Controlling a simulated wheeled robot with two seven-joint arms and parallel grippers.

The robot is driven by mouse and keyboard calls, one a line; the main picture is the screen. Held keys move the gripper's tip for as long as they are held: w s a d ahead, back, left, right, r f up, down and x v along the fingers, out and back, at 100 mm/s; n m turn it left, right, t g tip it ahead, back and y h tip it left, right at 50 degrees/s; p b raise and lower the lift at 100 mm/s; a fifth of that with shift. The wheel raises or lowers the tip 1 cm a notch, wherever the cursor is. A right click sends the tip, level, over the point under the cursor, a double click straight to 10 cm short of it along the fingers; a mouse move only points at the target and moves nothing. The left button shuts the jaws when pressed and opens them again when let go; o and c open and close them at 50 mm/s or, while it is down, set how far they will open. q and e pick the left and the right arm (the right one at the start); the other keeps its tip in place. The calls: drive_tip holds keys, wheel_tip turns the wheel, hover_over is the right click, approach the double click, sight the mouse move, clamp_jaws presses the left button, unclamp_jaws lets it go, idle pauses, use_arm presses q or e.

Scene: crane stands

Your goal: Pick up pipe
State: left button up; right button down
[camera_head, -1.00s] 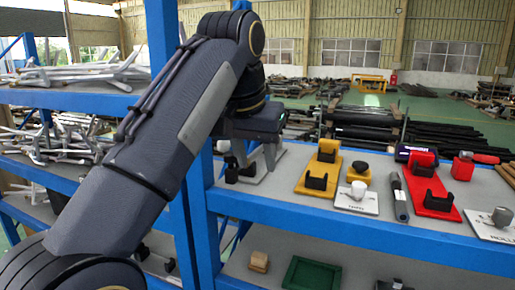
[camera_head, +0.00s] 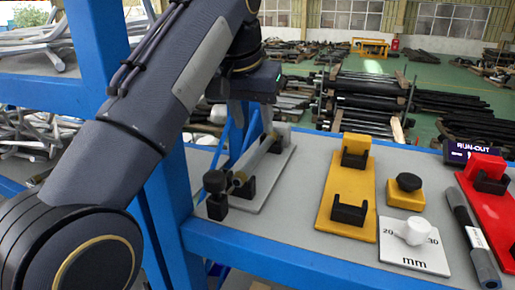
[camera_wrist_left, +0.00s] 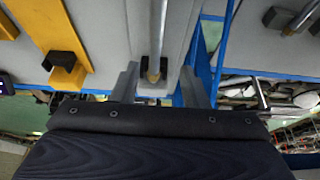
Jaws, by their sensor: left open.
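A grey pipe (camera_head: 257,156) lies on black rests of a pale grey stand (camera_head: 272,185) at the left end of the shelf. It also shows in the left wrist view (camera_wrist_left: 159,35), running away between the fingers. My left gripper (camera_head: 252,118) is above the far part of the pipe, pointing down. Its two fingers stand apart on either side of the pipe in the left wrist view (camera_wrist_left: 160,88). Whether they touch it I cannot tell. A dark pipe with a white label (camera_head: 474,237) lies farther right. My right gripper is not in view.
A black knob (camera_head: 215,193) stands by the pipe's near end. A yellow stand (camera_head: 346,190), a white "mm" plate (camera_head: 415,260) and a red stand (camera_head: 495,205) sit to the right. A blue shelf post (camera_head: 170,205) rises close on the left.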

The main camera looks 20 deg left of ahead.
sight(262, 146)
use_arm(q)
drive_tip(key=shift+w+f, duration=0.1)
drive_tip(key=shift+f, duration=0.5)
drive_tip(key=x, duration=0.4)
drive_tip(key=shift+w+d+f, duration=0.15)
drive_tip(key=shift+w+d, duration=0.2)
drive_tip(key=shift+w, duration=0.05)
drive_tip(key=shift+w+f, duration=0.2)
drive_tip(key=shift+f, duration=0.25)
clamp_jaws()
